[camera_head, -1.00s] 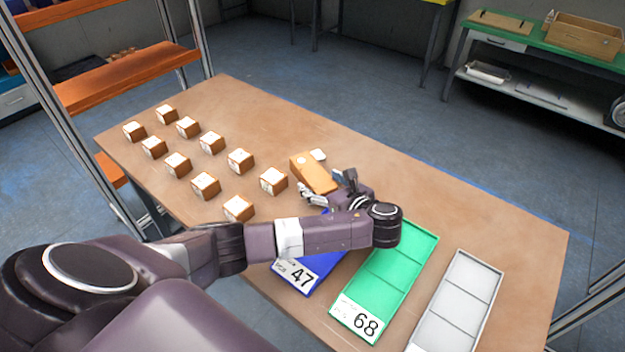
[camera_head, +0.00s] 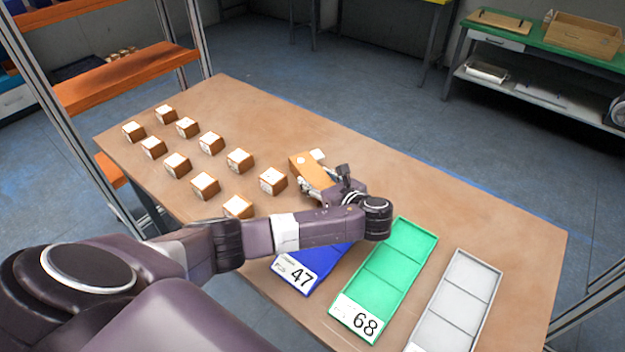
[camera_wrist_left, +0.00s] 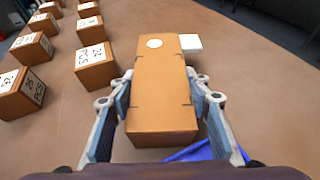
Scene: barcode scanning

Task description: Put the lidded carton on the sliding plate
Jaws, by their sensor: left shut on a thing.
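A long brown carton (camera_head: 308,170) with a round white mark on top lies on the table; it fills the middle of the left wrist view (camera_wrist_left: 162,90). My left gripper (camera_head: 325,181) is shut on this carton, one finger along each long side, seen also in the left wrist view (camera_wrist_left: 160,92). The carton appears to be at table level. A small white square (camera_head: 317,154) shows beside its far end, also in the left wrist view (camera_wrist_left: 190,42); its base is partly hidden. I cannot make out which thing is the sliding plate. My right gripper is not in view.
Several small labelled boxes (camera_head: 240,160) stand in rows to the left. A blue tray marked 47 (camera_head: 317,263), a green tray marked 68 (camera_head: 386,262) and a grey tray (camera_head: 466,287) lie to the right. My left arm covers part of the blue tray. The table's far side is clear.

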